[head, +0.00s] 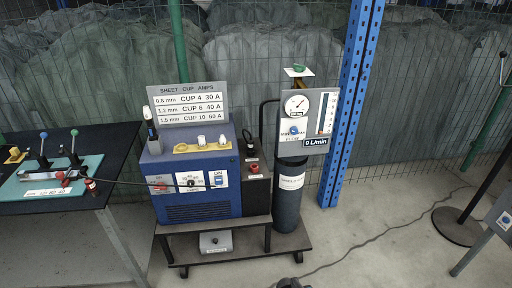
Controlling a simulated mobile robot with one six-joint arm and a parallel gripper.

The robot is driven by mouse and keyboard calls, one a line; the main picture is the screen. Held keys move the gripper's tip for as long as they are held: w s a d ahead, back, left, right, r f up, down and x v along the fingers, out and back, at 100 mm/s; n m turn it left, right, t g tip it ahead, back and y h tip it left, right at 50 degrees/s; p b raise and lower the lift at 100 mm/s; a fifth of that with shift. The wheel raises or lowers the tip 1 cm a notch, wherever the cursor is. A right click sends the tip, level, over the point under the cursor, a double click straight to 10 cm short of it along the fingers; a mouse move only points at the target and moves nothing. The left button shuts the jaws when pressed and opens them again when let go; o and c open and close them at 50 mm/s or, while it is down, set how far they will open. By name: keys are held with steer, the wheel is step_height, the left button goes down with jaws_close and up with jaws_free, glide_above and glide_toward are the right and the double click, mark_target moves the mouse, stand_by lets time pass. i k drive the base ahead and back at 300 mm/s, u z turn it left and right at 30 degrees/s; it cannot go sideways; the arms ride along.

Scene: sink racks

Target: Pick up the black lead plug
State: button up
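A small black upright plug-like piece (249,146) stands on the dark side panel, at the right of the blue welding machine (188,178). It is probably the black lead plug, but it is too small to be sure. A red piece (254,168) sits just below it on the same panel. A small dark grey shape shows at the bottom edge, right of centre. It may be the end of my arm, but too little shows to make out fingers. Nothing of mine touches the machine.
The machine stands on a dark cart (215,238) with a grey box (215,243) below. A gas cylinder (287,205) with a flow gauge panel (308,118) is at its right. A workbench (30,150) stands left.

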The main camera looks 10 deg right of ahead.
mark_target(251, 142)
steer(key=u, duration=0.1)
steer(key=i, duration=0.9)
